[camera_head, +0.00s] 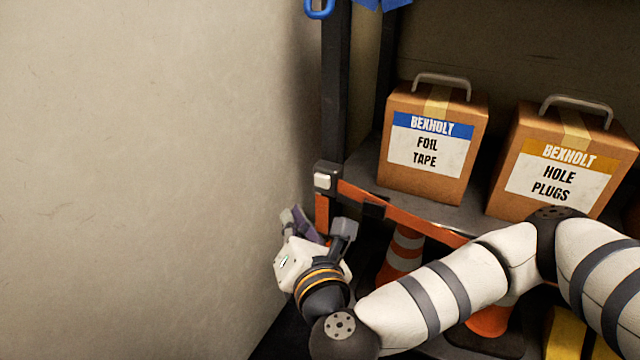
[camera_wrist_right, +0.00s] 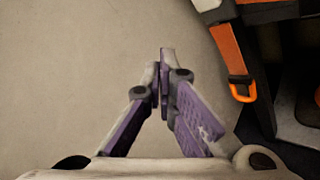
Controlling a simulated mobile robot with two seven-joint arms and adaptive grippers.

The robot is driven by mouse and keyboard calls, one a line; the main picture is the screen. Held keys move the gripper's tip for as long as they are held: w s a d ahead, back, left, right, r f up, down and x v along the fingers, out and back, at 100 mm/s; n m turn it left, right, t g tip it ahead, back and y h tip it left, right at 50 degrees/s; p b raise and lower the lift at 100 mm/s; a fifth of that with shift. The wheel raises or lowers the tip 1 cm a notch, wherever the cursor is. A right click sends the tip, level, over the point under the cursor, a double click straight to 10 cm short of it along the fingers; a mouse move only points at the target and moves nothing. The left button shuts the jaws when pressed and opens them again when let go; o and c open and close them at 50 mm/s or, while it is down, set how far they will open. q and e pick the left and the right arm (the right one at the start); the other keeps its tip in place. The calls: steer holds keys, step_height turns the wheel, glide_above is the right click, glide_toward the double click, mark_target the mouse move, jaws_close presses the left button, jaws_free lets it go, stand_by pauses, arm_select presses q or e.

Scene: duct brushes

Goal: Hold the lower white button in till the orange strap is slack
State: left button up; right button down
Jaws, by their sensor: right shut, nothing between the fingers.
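One white button (camera_head: 323,180) shows on a dark buckle at the shelf's left post; I see no second button. The orange strap (camera_head: 408,221) runs straight from it along the shelf front and looks taut. Its short tail (camera_head: 322,213) hangs below the buckle and shows in the right wrist view (camera_wrist_right: 229,52) with a loop at its end. My right gripper (camera_head: 299,221) is shut and empty, below and left of the button, apart from it. In the right wrist view its purple-padded fingers (camera_wrist_right: 163,75) meet in front of the wall. My left gripper is out of view.
A plain wall (camera_head: 150,170) fills the left side. A foil tape box (camera_head: 433,178) and a hole plugs box (camera_head: 553,205) stand on the shelf behind the strap. A blue hook (camera_head: 320,10) hangs high on the post.

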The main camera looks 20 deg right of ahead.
steer(key=w+d+b, duration=0.1)
steer(key=w+d, duration=0.2)
steer(key=d, duration=0.1)
steer(key=shift+w+d, duration=0.4)
steer(key=shift+d, duration=0.1)
stand_by(1.1)
steer(key=shift+w+d, duration=0.25)
steer(key=shift+w+d, duration=0.4)
steer(key=shift+d, duration=0.05)
stand_by(0.8)
stand_by(0.3)
steer(key=shift+s+a, duration=0.65)
steer(key=shift+a, duration=0.15)
steer(key=shift+a, duration=0.1)
steer(key=shift+s+a+p, duration=0.35)
steer(key=shift+s+a, duration=0.45)
steer(key=shift+a, duration=0.15)
steer(key=shift+s+a+p, duration=0.3)
steer(key=shift+s+a, duration=0.45)
steer(key=shift+a, duration=0.2)
